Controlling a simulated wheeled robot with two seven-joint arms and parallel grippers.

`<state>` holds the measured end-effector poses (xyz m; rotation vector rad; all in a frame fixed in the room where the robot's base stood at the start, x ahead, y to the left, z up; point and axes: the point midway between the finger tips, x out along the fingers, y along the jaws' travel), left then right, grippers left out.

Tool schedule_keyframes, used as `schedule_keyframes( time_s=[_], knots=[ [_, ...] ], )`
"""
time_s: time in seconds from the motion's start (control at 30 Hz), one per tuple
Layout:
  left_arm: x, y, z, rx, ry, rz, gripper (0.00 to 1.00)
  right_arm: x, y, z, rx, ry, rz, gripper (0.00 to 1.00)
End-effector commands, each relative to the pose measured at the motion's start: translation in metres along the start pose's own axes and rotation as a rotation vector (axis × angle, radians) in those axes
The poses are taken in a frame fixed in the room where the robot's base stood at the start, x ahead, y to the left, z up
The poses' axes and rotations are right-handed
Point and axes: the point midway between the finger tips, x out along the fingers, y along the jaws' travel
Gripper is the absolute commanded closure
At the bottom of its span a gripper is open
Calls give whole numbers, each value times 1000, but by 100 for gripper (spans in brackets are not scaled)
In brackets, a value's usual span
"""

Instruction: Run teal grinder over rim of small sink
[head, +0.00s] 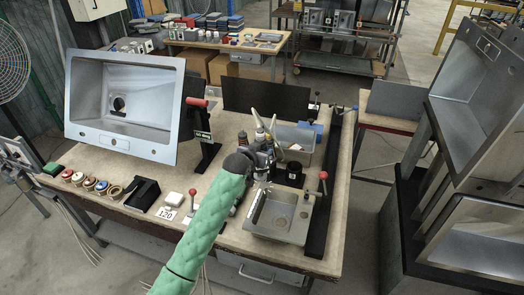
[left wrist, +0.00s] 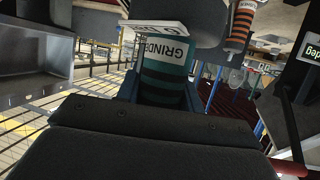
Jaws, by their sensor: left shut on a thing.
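The small sink (head: 281,214) is a square steel basin at the front right of the workbench. My left gripper (head: 262,165) is at the back left of this sink, at the end of the green-sleeved arm. In the left wrist view, the teal grinder (left wrist: 165,75), with dark stripes and a white "GRINDER" label, is just beyond the dark gripper body, and the gripper is shut on it. My right gripper is not in view.
A large steel sink (head: 125,105) stands tilted at the bench's left. A black cylinder (head: 294,174) and a grey bin (head: 296,140) are behind the small sink. A red-handled clamp (head: 323,183) stands at its right. Tape rolls (head: 90,183) line the front left.

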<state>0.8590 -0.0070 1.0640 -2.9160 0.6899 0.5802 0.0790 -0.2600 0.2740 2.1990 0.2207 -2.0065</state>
Motion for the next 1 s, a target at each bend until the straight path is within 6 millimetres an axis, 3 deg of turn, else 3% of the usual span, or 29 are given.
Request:
schedule_keyframes(
  time_s=[0.3,1.0],
  knots=[
    [-2,0,-4,1,3,-1,99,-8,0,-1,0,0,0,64],
    [20,0,48,0,2,-1,99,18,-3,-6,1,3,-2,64]
  ],
)
